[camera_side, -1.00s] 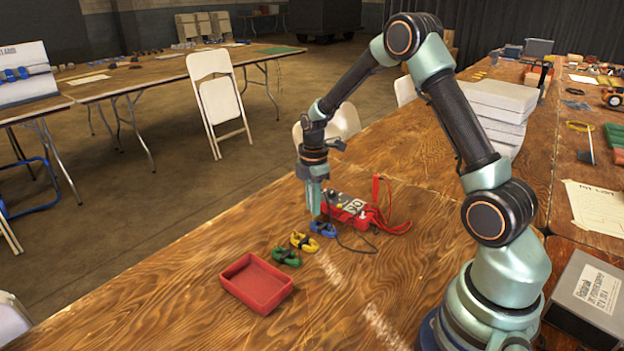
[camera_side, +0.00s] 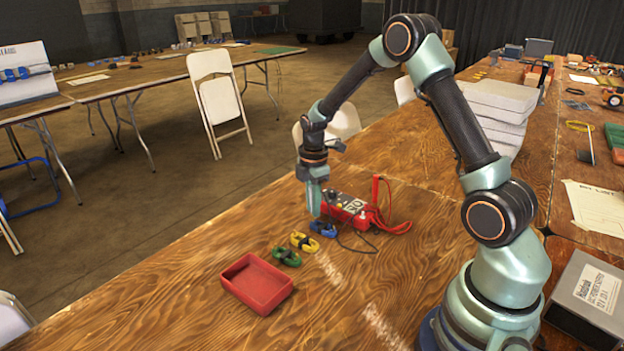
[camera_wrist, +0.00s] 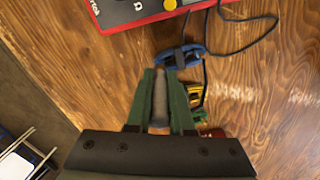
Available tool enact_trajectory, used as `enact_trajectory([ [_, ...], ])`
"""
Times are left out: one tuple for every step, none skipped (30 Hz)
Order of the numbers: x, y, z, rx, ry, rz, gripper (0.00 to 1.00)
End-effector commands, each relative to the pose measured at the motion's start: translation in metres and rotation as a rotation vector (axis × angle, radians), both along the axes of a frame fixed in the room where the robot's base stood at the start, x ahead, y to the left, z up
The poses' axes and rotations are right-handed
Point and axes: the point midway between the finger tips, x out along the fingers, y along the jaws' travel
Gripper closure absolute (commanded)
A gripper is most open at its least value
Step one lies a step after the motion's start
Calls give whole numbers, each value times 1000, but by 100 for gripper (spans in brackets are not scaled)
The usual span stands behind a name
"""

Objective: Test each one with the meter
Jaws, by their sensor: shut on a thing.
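A red meter (camera_side: 346,208) with a grey face lies on the wooden table; its lower edge shows in the wrist view (camera_wrist: 125,12). Small bundled cables lie in a row toward the front: blue (camera_side: 323,229), yellow (camera_side: 304,242) and green (camera_side: 287,257), each with a dark band. In the wrist view the blue one (camera_wrist: 196,50) lies just ahead of my fingertips. My gripper (camera_side: 314,211) points down beside the meter, close to the blue cable. It is shut on a slim grey-brown probe (camera_wrist: 160,98). Whether the probe's tip touches anything is hidden.
An empty red tray (camera_side: 257,284) stands nearer the camera, past the green cable. Black lead and a red lead (camera_side: 393,227) lie by the meter's right side. A grey box (camera_side: 590,295) sits at the right. The table's front middle is clear.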

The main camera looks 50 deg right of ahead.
Motion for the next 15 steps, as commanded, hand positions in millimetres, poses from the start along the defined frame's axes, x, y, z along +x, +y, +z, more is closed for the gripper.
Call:
enact_trajectory([
  [0, 0, -1, 0, 0, 0, 100],
  [0, 0, -1, 0, 0, 0, 100],
  [0, 0, -2, 0, -1, 0, 100],
  [0, 0, -3, 0, -1, 0, 100],
  [0, 0, -3, 0, -1, 0, 100],
  [0, 0, -4, 0, 0, 0, 100],
  [0, 0, -5, 0, 0, 0, 100],
  [0, 0, -5, 0, 0, 0, 100],
  [0, 0, -6, 0, 0, 0, 100],
  [0, 0, -7, 0, 0, 0, 100],
  [0, 0, -7, 0, 1, 0, 100],
  [0, 0, -8, 0, 1, 0, 100],
  [0, 0, -8, 0, 1, 0, 100],
  [0, 0, -9, 0, 1, 0, 100],
  [0, 0, -9, 0, 1, 0, 100],
])
